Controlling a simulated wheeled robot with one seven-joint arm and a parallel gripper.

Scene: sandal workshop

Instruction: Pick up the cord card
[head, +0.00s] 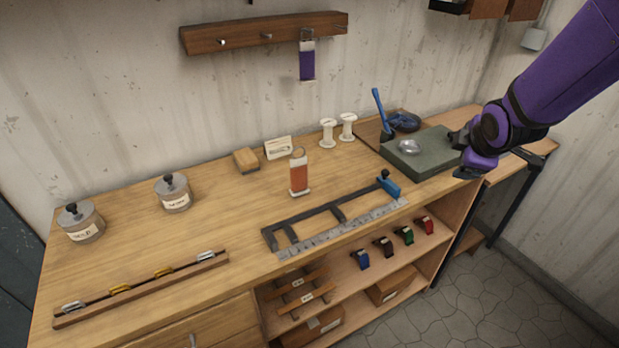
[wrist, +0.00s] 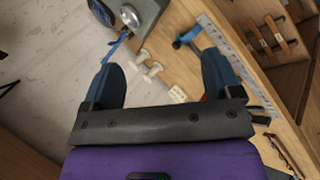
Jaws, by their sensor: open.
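A card wound with orange-red cord (head: 299,175), with white ends and a ring at its top, stands on the workbench (head: 222,213) near its middle. A similar purple-wound card (head: 307,62) hangs from a peg on the wall rail. I cannot tell which one is the cord card. My gripper (head: 462,157) is at the right, near the right edge of the grey-green block, well away from both cards. In the wrist view my gripper (wrist: 160,85) is open, its blue fingers wide apart with nothing held. A sliver of orange shows beside the right finger, mostly hidden.
White spools (head: 337,131) and a small label card (head: 278,147) stand at the back. A grey-green block (head: 424,152) bears a shiny metal piece. A dark frame with a ruler (head: 335,215) lies at the front edge. Two lidded jars (head: 173,193) are at left.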

